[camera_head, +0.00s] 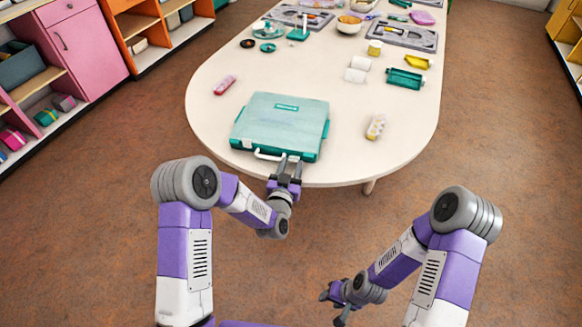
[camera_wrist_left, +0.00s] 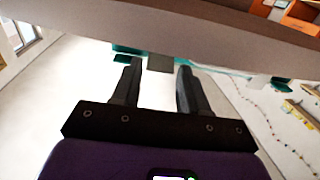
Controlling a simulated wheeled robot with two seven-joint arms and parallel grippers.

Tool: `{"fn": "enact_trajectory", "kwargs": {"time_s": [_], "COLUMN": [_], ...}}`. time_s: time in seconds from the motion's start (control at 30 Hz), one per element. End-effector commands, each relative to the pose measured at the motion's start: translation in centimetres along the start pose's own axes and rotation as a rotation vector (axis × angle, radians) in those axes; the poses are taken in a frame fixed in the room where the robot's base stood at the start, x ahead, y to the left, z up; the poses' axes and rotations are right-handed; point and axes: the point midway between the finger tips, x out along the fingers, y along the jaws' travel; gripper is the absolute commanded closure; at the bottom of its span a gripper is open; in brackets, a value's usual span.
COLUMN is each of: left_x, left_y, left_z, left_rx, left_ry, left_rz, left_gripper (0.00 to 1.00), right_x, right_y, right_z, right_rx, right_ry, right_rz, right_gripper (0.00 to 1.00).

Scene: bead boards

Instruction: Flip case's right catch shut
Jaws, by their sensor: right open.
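The teal case (camera_head: 281,115) lies closed and flat near the front edge of the table. Its white handle (camera_head: 266,156) is on the front side. My left gripper (camera_head: 287,161) is at the front side, just right of the handle, and hides the right catch area in the head view. In the left wrist view its two fingers (camera_wrist_left: 159,70) stand apart with nothing held. A small grey block (camera_wrist_left: 160,63) shows beyond the fingertips; I cannot tell if it is the catch. My right gripper (camera_head: 331,302) is open and empty, low and away from the table.
On the table (camera_head: 222,112), a pink bead tube (camera_head: 225,85) lies left of the case and a pale bead box (camera_head: 376,127) right of it. A green tray (camera_head: 404,78), white rolls and grey bead boards (camera_head: 405,35) are farther back.

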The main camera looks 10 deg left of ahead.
Motion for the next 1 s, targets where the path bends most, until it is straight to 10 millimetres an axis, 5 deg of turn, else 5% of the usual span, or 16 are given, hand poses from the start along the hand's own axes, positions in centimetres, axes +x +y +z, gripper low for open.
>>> {"fn": "enact_trajectory", "kwargs": {"time_s": [0.27, 0.47, 1.0], "left_x": [0.0, 0.1, 1.1], "left_y": [0.0, 0.0, 0.0], "left_z": [0.0, -0.6, -2.8], "left_rx": [0.000, 0.002, 0.002], "left_ry": [0.000, -0.042, -0.400], "left_rz": [0.000, 0.001, -0.001], "left_gripper": [0.97, 0.97, 0.97], "right_x": [0.0, -1.1, -8.0], "right_y": [0.0, -0.4, -3.0], "right_z": [0.0, 0.1, 0.3], "right_rx": [0.000, 0.000, 0.000], "right_ry": [0.000, 0.000, 0.000], "right_rz": [0.000, 0.000, 0.000], "right_gripper": [0.55, 0.55, 0.55]}}
